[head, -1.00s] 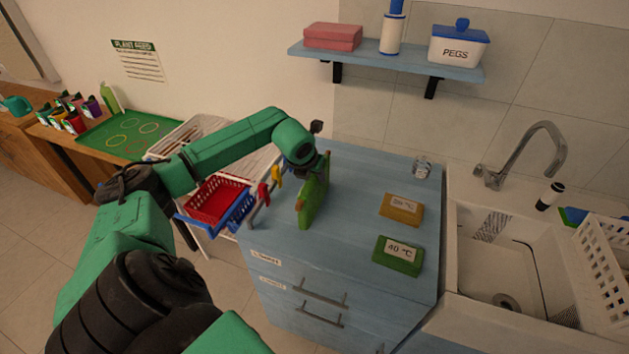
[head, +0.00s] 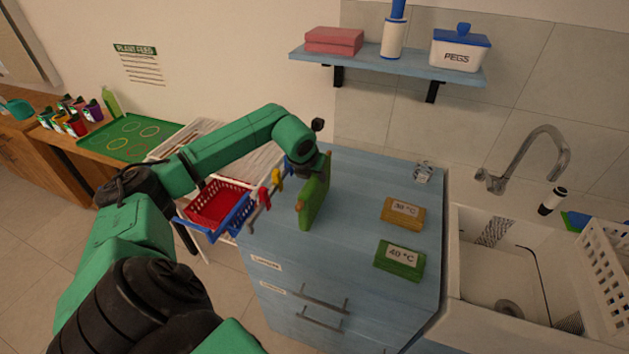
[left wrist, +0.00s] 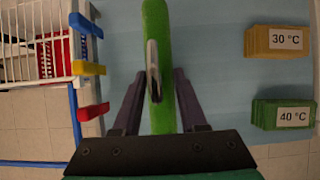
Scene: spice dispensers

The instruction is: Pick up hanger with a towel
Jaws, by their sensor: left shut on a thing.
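A green towel (head: 313,200) hangs upright over the blue counter, below my left gripper (head: 319,160). In the left wrist view the green towel (left wrist: 158,65) runs lengthwise between the fingers, with a metal hanger hook (left wrist: 153,72) sticking up from it. My left gripper (left wrist: 153,90) is shut on the hanger with the towel, one dark finger on each side. The fingertips are partly hidden in the head view. I cannot tell whether the towel's lower edge touches the counter. My right gripper is not in view.
The blue counter (head: 350,240) holds yellow 30 °C (head: 402,214) and green 40 °C (head: 399,260) blocks at right. Left of the towel are a rack with red and yellow pegs (head: 276,180) and a red basket (head: 214,203). A sink (head: 500,270) is at right, a shelf (head: 385,64) above.

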